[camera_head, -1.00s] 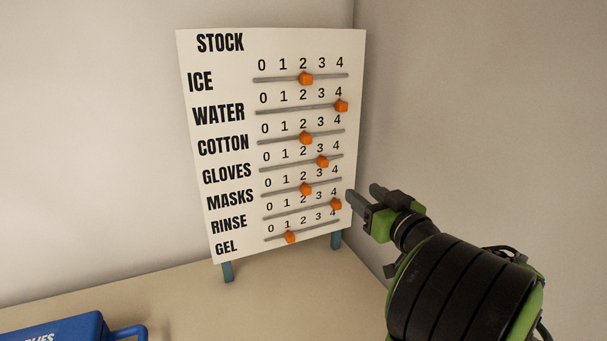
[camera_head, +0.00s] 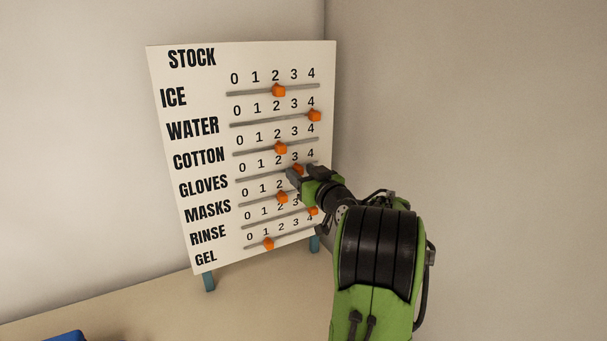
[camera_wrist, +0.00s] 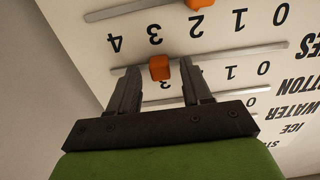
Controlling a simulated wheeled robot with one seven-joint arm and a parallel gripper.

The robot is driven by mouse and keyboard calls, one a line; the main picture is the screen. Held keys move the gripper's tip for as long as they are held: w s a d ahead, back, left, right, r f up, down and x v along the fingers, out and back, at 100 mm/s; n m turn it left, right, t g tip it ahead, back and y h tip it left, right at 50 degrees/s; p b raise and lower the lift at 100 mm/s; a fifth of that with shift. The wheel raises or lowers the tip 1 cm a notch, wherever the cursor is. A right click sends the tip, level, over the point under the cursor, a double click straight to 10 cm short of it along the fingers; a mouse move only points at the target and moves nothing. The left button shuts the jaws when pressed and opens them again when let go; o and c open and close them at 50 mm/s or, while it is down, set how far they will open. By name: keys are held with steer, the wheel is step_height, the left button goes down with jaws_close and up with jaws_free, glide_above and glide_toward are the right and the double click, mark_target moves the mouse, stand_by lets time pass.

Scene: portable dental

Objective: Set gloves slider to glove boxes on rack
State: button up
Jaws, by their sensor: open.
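A white STOCK board (camera_head: 215,110) on blue legs carries several labelled rows of sliders. The orange gloves slider (camera_head: 298,168) is at 3, partly hidden behind my gripper (camera_head: 302,172) in the head view. In the wrist view, which shows the board upside down, the gloves slider (camera_wrist: 159,67) appears between the two open fingertips, with a gap on each side. I cannot tell whether the fingers reach fully around it in depth. No glove boxes or rack are in view.
The masks slider (camera_head: 282,197) at 2 and the cotton slider (camera_head: 280,148) at 2 are close to my gripper. The rinse slider (camera_head: 313,211) is just below my wrist. A wall stands close on the right. A blue object (camera_head: 66,337) shows at the bottom left.

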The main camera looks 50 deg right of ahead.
mark_target(262, 176)
jaws_close()
steer(key=w+a+b, duration=0.1)
steer(key=a, duration=0.2)
steer(key=a+b, duration=0.1)
steer(key=a, duration=0.1)
steer(key=w+a+b, duration=0.1)
steer(key=a, duration=0.2)
steer(key=shift+w+a, duration=0.35)
jaws_free()
steer(key=shift+s, duration=0.1)
